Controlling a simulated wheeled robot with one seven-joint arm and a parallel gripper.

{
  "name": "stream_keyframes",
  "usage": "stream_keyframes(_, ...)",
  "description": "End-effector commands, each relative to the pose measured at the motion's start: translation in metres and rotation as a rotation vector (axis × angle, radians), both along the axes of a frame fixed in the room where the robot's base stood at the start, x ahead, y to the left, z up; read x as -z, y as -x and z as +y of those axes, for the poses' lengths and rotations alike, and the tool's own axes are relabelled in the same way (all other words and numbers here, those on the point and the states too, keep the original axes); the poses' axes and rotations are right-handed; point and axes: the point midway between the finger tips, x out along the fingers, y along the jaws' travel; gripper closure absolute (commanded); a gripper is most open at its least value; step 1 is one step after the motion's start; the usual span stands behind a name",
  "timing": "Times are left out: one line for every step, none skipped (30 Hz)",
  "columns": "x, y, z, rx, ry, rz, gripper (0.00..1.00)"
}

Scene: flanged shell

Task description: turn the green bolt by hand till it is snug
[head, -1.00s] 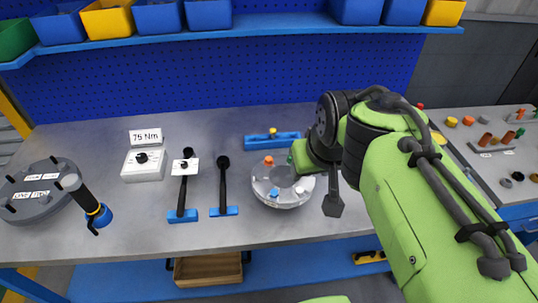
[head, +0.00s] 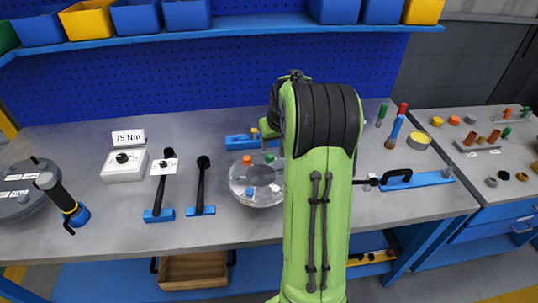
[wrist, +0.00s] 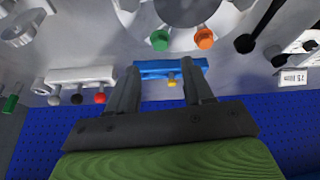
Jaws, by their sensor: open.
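The round grey flanged shell (head: 240,196) sits on the bench, its right side hidden behind my arm. The green bolt (head: 269,158) stands at its far rim, right of an orange bolt (head: 246,159). In the wrist view the green bolt (wrist: 160,40) and the orange bolt (wrist: 204,38) show near the top edge, on the shell's rim. My gripper (wrist: 160,75) is open and empty, its fingers apart from the green bolt. In the wrist view a blue block with a yellow bolt (wrist: 172,80) appears between and beyond the fingers. In the head view my arm hides the gripper.
The blue block (head: 241,142) lies behind the shell. A blue fixture with a black handle (head: 420,179) and several coloured upright pieces (head: 395,132) are at right. A bin shelf (head: 230,28) hangs above.

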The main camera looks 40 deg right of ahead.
Motion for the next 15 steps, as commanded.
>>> stream_keyframes(0.015, -0.005, -0.001, -0.002, -0.004, 0.003, 0.49)
stream_keyframes(0.022, -0.008, -0.002, -0.002, -0.003, 0.001, 0.49)
stream_keyframes(0.031, -0.011, -0.004, -0.002, -0.003, 0.002, 0.49)
stream_keyframes(0.037, -0.013, -0.005, -0.002, -0.002, 0.001, 0.49)
stream_keyframes(0.043, -0.016, -0.006, -0.001, -0.003, 0.001, 0.49)
stream_keyframes(0.05, -0.018, -0.007, 0.0, -0.002, 0.002, 0.49)
stream_keyframes(0.055, -0.02, -0.008, 0.0, -0.002, 0.001, 0.49)
stream_keyframes(0.059, -0.022, -0.009, 0.0, -0.001, 0.001, 0.49)
stream_keyframes(0.064, -0.024, -0.01, -0.001, 0.0, 0.0, 0.49)
stream_keyframes(0.066, -0.025, -0.01, -0.001, 0.0, 0.0, 0.49)
stream_keyframes(0.068, -0.026, -0.011, -0.001, 0.0, -0.001, 0.49)
stream_keyframes(0.07, -0.027, -0.011, -0.001, 0.0, -0.001, 0.49)
stream_keyframes(0.071, -0.027, -0.011, -0.001, 0.0, -0.001, 0.49)
stream_keyframes(0.071, -0.027, -0.011, -0.001, 0.0, -0.001, 0.49)
stream_keyframes(0.071, -0.028, -0.012, -0.001, 0.0, -0.002, 0.49)
